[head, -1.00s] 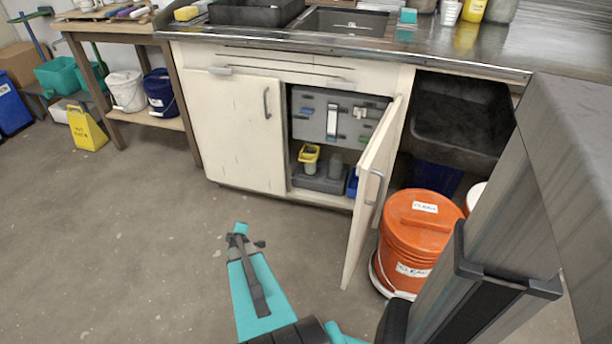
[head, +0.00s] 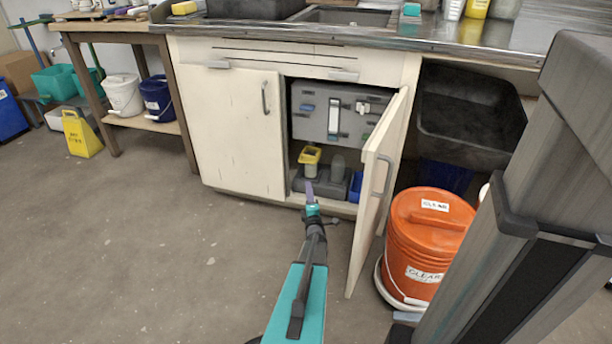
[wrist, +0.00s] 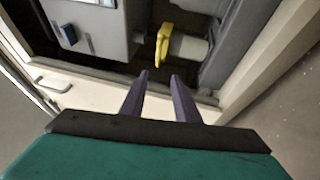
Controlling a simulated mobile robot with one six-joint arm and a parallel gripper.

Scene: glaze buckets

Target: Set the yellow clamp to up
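The yellow clamp (head: 310,156) is inside the open cabinet, low and left, above a dark grey base. In the wrist view, the yellow clamp (wrist: 162,45) lies ahead of the fingertips, beside a pale grey cylinder (wrist: 188,46). Which way it is set I cannot tell. My gripper (wrist: 160,76) has two purple fingers held apart with nothing between them. In the head view, my gripper (head: 310,193) points into the cabinet, below and in front of the clamp, apart from it.
The open cabinet door (head: 368,215) stands right of my arm. The closed left door (head: 232,130) is on the other side. An orange bucket (head: 425,245) stands farther right.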

